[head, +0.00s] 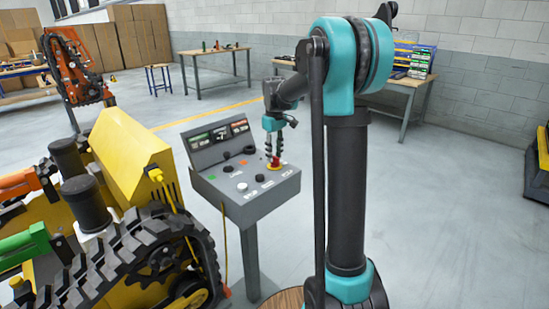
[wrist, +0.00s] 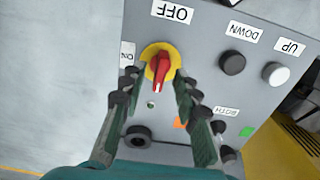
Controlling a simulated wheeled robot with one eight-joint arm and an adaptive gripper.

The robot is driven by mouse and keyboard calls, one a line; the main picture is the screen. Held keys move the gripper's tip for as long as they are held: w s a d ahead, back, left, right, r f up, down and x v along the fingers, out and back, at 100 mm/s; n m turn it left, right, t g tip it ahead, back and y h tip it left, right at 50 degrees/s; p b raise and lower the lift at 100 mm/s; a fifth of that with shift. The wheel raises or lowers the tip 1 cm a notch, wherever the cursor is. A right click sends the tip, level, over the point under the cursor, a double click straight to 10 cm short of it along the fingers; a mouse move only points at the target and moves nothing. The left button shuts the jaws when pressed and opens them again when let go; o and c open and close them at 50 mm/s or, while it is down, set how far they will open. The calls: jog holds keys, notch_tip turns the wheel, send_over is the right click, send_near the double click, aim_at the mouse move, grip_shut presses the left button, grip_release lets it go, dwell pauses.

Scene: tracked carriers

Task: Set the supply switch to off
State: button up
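The supply switch is a red rotary handle on a yellow round plate (wrist: 160,66) near the panel's edge. In the wrist view the handle's long side runs roughly up and down, in line with the OFF label (wrist: 172,11). Which end is the pointer I cannot tell. The ON label (wrist: 127,56) is to the left of the plate. My gripper (wrist: 159,76) points at the switch, with one finger on each side of the handle and gaps visible between. In the head view my gripper (head: 273,150) is right over the red switch (head: 274,163).
The grey control console (head: 220,170) also carries black and white buttons, a black knob (wrist: 138,136) and small displays. A yellow tracked carrier (head: 130,165) stands close on the left with a cable to it. Workbenches stand at the back.

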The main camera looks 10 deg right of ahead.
notch_tip(320, 180, up, 10)
dwell(0.4)
jog(key=shift+s, duration=0.1)
jog(key=s+d+f+m+t, duration=0.2)
jog(key=s+f+m, duration=0.1)
jog(key=s+f, duration=0.8)
jog(key=s+d+f+m+t, duration=0.2)
jog(key=s+f+m, duration=0.2)
jog(key=s+f, duration=0.8)
jog(key=s, duration=0.7)
jog(key=shift+s+f, duration=0.2)
dwell(1.0)
